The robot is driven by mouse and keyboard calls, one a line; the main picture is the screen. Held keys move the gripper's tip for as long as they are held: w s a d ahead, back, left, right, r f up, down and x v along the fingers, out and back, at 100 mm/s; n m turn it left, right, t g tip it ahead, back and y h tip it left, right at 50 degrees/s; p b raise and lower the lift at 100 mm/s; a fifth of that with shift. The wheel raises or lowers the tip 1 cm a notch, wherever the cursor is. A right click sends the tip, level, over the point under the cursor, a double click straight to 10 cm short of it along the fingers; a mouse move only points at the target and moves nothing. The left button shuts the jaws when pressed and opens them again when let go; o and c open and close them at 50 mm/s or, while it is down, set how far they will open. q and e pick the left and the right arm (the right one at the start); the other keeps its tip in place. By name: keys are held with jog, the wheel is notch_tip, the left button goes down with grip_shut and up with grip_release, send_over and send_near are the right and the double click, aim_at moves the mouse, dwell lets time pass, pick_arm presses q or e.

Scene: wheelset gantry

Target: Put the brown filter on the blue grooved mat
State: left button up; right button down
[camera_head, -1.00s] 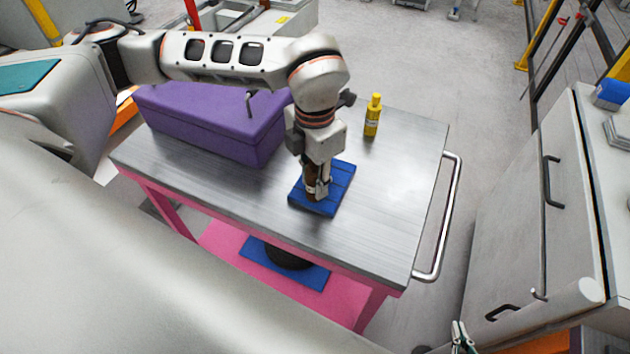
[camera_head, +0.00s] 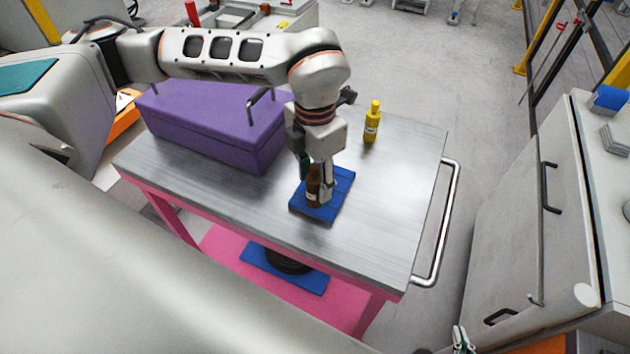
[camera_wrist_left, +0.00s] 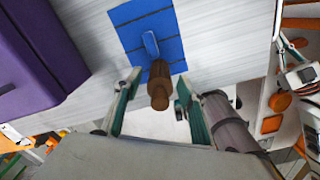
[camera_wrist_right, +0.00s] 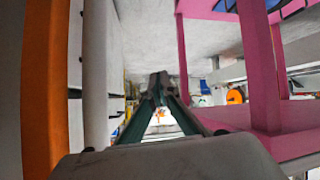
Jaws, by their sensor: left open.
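The brown filter (camera_head: 313,188) stands upright on the blue grooved mat (camera_head: 342,182) on top of the cart. My left gripper (camera_head: 317,178) points down over it, open, with one finger on each side. In the left wrist view the brown filter (camera_wrist_left: 158,82) shows between the spread fingers of my left gripper (camera_wrist_left: 155,98), with a gap on both sides. The blue grooved mat (camera_wrist_left: 128,14) lies under the filter. My right gripper (camera_wrist_right: 157,90) is away from the cart top; its fingertips meet and hold nothing visible.
A purple box (camera_head: 205,125) stands left of the mat, close to my left arm. A yellow bottle (camera_head: 372,122) stands behind and right of the mat. The right part of the metal cart top (camera_head: 400,190) is clear. Another blue mat (camera_head: 310,280) with a black round thing lies on the pink shelf.

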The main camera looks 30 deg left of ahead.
aim_at(315, 166)
pick_arm(q)
notch_tip(315, 166, up, 4)
jog(key=shift+r+p, duration=0.25)
jog(key=shift+p, duration=0.65)
notch_tip(315, 166, up, 4)
jog(key=shift+r, duration=0.55)
pick_arm(e)
jog(key=shift+s+d+f+h, duration=0.1)
jog(key=shift+s+d+h, duration=0.2)
jog(key=shift+s+d, duration=0.4)
jog(key=shift+w+d, duration=0.1)
jog(key=shift+w, duration=0.05)
pick_arm(q)
jog(key=shift+s, duration=0.1)
